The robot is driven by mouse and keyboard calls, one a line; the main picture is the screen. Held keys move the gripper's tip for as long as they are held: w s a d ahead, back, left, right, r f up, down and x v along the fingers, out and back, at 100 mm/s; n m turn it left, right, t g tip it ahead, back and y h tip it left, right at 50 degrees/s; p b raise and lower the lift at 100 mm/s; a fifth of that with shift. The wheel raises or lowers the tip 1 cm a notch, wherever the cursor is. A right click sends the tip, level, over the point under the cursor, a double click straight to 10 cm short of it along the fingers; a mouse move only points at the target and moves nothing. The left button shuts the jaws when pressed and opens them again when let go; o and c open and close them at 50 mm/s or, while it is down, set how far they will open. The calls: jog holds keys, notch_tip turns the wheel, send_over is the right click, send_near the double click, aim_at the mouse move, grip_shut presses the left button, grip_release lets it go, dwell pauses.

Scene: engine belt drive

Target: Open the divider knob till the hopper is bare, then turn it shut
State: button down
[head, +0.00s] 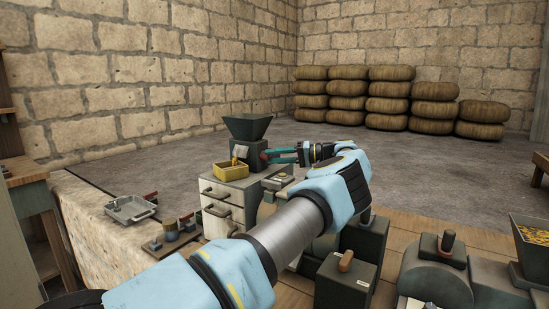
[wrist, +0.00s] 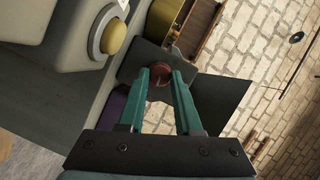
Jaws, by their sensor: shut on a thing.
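The divider (head: 246,152) is a dark box on a white drawer cabinet, with a flared dark hopper (head: 248,127) on top. The inside of the hopper cannot be made out. The red-brown divider knob (wrist: 157,82) sits on the divider's dark face. My gripper (wrist: 160,78) is shut on the knob, with a teal finger on each side. In the head view my gripper (head: 271,156) reaches the divider from the right. A yellow tray (head: 230,173) stands in front of the divider, with something golden just above or in it.
The white drawer cabinet (head: 228,203) stands below the divider. A grey metal tray (head: 131,208) lies on the stone ledge at left. Another hopper (head: 532,240) with yellow contents is at far right. Stacked brown sacks (head: 388,92) stand by the back wall.

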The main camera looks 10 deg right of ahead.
jog(key=shift+f+m, duration=0.1)
jog(key=shift+m, duration=0.4)
jog(key=shift+y, duration=0.3)
jog(key=c, duration=0.6)
grip_release()
jog(key=shift+d, duration=0.1)
